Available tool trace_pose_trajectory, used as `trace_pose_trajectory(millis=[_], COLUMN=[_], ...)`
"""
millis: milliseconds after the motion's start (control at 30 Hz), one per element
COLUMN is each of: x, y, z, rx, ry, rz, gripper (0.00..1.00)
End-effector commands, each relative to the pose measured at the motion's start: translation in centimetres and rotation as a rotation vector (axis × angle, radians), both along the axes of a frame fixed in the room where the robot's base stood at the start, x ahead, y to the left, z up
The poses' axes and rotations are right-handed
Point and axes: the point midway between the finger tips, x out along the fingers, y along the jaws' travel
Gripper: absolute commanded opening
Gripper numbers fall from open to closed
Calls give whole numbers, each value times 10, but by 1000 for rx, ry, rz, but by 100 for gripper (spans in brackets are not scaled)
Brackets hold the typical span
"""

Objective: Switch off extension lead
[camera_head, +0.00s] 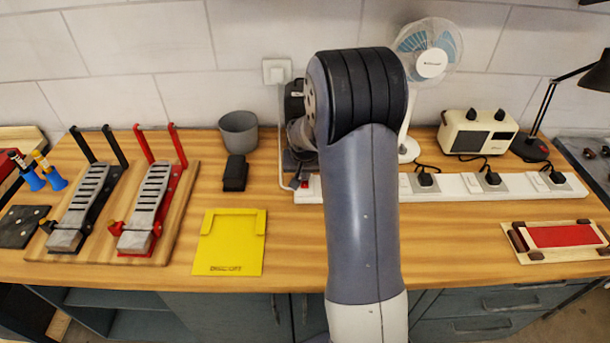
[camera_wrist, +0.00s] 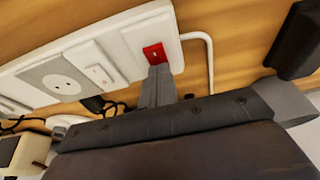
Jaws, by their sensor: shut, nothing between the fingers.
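The white extension lead (camera_head: 455,188) lies along the back of the wooden bench, with several plugs in its sockets. It also crosses the upper left of the wrist view (camera_wrist: 128,38). Its red switch (camera_wrist: 153,51) is near the end where the white cable leaves; it also shows small in the head view (camera_head: 304,183). My gripper (camera_wrist: 157,72) is shut and empty, its fingertips at the lower edge of the red switch in the wrist view. I cannot tell whether they touch it. My arm hides part of the lead in the head view.
A desk fan (camera_head: 430,65), a cream radio (camera_head: 478,132) and a black lamp (camera_head: 533,148) stand behind the lead. A grey cup (camera_head: 239,132) and a black block (camera_head: 235,173) are to the left. A yellow tray (camera_head: 230,243) lies in front.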

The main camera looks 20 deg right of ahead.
Motion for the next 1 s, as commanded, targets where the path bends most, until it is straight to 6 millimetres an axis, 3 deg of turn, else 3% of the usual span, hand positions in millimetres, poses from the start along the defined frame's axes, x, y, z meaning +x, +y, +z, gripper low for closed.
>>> trace_pose_trajectory(millis=[833, 1000], x=[-17, -17], y=[7, 7], z=[-2, 7], rx=[2, 1], ry=[8, 6], rz=[0, 1], gripper=[0, 0])
